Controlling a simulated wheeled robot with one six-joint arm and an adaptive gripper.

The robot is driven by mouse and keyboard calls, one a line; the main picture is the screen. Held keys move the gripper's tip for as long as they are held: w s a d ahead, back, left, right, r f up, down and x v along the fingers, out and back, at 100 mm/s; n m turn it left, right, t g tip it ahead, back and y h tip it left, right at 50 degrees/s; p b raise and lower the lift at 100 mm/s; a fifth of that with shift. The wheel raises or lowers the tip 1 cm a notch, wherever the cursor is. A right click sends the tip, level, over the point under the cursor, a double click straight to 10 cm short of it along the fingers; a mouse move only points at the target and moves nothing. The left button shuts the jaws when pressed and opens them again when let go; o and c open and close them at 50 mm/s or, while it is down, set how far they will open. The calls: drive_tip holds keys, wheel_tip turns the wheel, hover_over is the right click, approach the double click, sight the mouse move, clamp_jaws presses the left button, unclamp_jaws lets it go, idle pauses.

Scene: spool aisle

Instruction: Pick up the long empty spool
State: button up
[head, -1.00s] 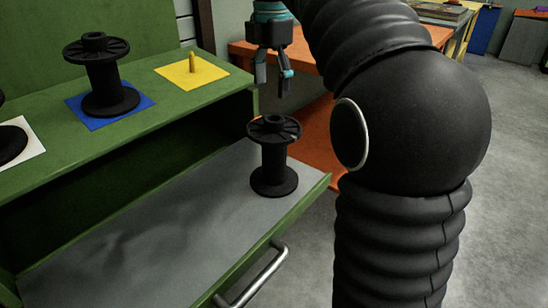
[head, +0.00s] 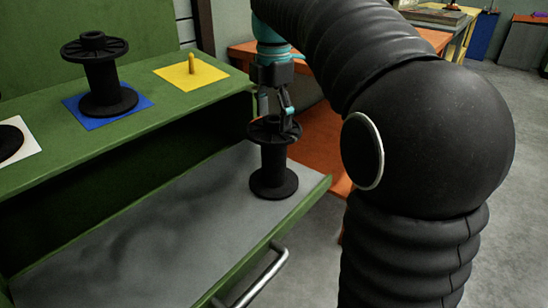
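A black empty spool (head: 273,165) stands upright on the grey floor of the pulled-out green drawer, near its right end. My gripper (head: 275,108) points down just at this spool's top flange. Its fingers are apart with nothing seen between them. I cannot tell whether they touch the flange. Another black empty spool (head: 102,78) stands upright on a blue square on the green shelf. Part of a third black spool (head: 9,141) shows on a white square at the left edge, mostly cut off.
A yellow square (head: 210,77) with a bare upright peg (head: 191,63) lies on the shelf. The drawer's (head: 120,235) left and middle are clear. A metal handle (head: 258,280) sticks out from its front. An orange bench (head: 325,145) stands behind the drawer.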

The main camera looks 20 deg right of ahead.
clamp_jaws()
drive_tip(key=shift+r, duration=0.1)
